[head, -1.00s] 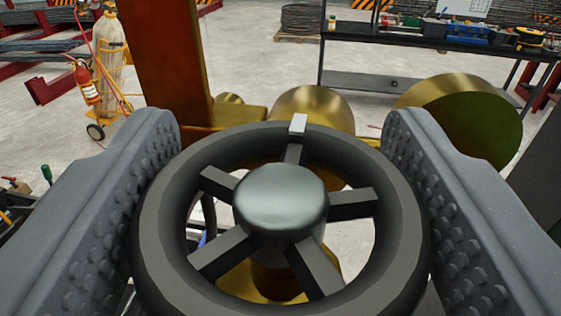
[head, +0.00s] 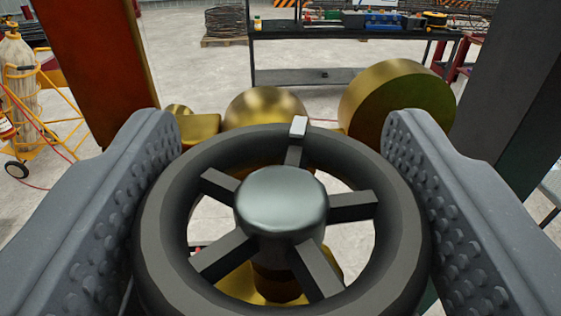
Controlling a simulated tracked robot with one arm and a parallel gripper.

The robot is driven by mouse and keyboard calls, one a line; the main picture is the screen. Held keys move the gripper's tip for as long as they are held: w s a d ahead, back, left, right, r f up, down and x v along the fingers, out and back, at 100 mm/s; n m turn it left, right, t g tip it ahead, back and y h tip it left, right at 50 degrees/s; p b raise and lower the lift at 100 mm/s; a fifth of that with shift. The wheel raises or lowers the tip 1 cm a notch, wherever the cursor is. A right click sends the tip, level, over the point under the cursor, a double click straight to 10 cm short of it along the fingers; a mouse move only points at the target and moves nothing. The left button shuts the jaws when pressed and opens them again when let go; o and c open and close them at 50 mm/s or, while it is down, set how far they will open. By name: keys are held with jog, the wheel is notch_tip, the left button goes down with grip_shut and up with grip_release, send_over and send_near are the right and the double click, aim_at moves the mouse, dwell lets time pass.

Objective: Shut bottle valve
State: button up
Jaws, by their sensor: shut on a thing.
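The valve handwheel (head: 160,235) is a dark grey ring with several spokes and a rounded metal hub (head: 281,200). It fills the lower middle of the head view. A small pale mark (head: 298,126) sits on the far part of its rim. My gripper (head: 280,190) is shut on the handwheel, with one studded grey finger against the left side of the rim and one against the right. Brass valve parts (head: 265,105) show behind and beneath the wheel, with a round brass disc (head: 400,105) to the right. The wheel hides most of the valve body.
A rust-orange post (head: 100,65) stands behind at left and a dark post (head: 515,80) at right. A gas bottle on a yellow cart (head: 22,90) is at far left. A black workbench (head: 330,35) with tools stands at the back. Grey floor lies open between.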

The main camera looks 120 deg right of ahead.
jog(key=shift+w+r+m+g+y+p, duration=0.1)
jog(key=shift+r+m+g+y+p, duration=0.2)
jog(key=shift+p, duration=1)
jog(key=shift+f+m+g+y+p, duration=0.3)
jog(key=shift+g+p, duration=0.2)
jog(key=shift+p, duration=0.35)
jog(key=o, duration=1)
jog(key=shift+c, duration=0.2)
jog(key=shift+a, duration=0.1)
